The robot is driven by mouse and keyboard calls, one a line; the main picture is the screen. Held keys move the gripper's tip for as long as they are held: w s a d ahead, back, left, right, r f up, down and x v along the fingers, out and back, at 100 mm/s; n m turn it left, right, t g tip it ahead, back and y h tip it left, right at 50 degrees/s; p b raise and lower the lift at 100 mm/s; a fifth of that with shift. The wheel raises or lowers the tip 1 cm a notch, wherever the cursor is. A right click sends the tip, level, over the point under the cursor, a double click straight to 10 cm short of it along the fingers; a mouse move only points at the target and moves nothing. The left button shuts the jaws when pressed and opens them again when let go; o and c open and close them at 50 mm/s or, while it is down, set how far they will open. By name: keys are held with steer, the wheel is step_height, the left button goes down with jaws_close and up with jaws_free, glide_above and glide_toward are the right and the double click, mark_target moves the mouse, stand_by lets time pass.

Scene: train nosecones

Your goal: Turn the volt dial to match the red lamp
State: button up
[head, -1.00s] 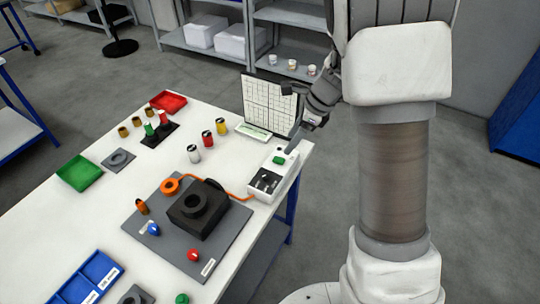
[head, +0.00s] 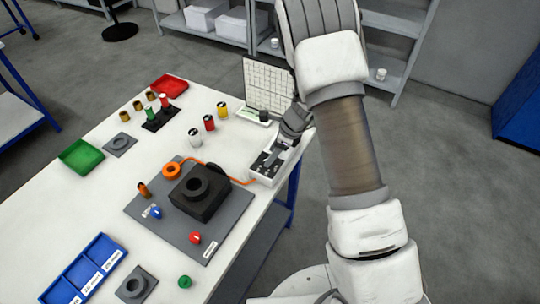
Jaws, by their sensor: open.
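A white meter box (head: 261,179) with a dark dial panel (head: 266,164) sits at the table's right edge. The dial's setting is too small to read. I cannot tell whether the fingers touch or straddle the dial. A red domed piece (head: 196,237), perhaps the red lamp, sits on the grey board (head: 176,239). A red cylinder (head: 209,123) stands farther back on the table, between a white and a yellow one.
An orange cable (head: 239,183) runs from the box to the board with a black block (head: 200,201). A gridded panel (head: 267,85) stands behind the box. Blue (head: 106,242), green (head: 72,151) and red (head: 170,83) trays lie on the table.

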steer(key=shift+x, duration=1)
jaws_close()
